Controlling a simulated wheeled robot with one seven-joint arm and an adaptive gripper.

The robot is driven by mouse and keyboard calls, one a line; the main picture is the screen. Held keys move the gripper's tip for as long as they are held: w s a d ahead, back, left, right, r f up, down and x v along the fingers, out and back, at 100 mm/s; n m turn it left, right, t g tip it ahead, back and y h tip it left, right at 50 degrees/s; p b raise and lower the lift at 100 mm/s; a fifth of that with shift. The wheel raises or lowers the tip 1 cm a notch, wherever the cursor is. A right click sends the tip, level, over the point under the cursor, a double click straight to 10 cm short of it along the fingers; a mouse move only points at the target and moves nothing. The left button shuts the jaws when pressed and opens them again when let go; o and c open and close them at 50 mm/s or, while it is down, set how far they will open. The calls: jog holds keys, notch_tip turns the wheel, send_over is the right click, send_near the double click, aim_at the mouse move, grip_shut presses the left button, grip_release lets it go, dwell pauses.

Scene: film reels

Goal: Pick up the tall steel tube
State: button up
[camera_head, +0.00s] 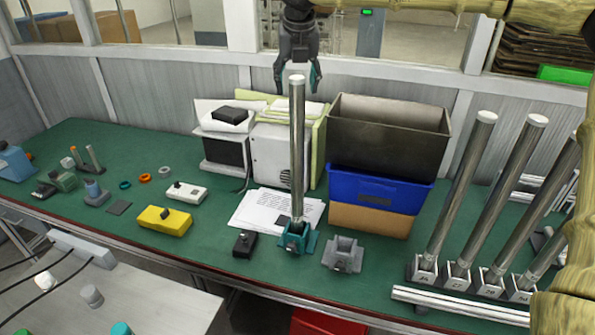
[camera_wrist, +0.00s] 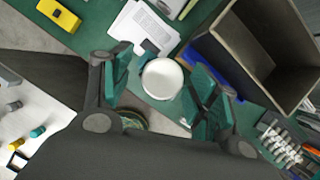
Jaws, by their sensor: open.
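A tall steel tube (camera_head: 297,150) with a white cap stands upright in a teal holder (camera_head: 298,238) near the middle of the green table. My gripper (camera_head: 298,80) is open and hangs pointing down at the tube's top end. In the wrist view the round white cap (camera_wrist: 162,79) lies between the two teal fingers (camera_wrist: 160,100), with gaps on both sides. Several other tall steel tubes (camera_head: 460,195) stand tilted in the picture in labelled metal holders at the right.
A dark bin (camera_head: 390,125) on a blue crate (camera_head: 375,190) stands just right of the tube. White boxed devices (camera_head: 282,155) stand behind it. An empty grey holder (camera_head: 343,254), a black box (camera_head: 245,243) and a yellow box (camera_head: 165,220) are nearby. A bare steel bar lies along the front right.

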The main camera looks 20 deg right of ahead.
jog(key=p+x, duration=0.2)
jog(key=x, duration=0.2)
jog(key=shift+w+d+f, duration=0.2)
jog(key=shift+f, duration=0.15)
jog(key=shift+a, duration=0.1)
grip_shut()
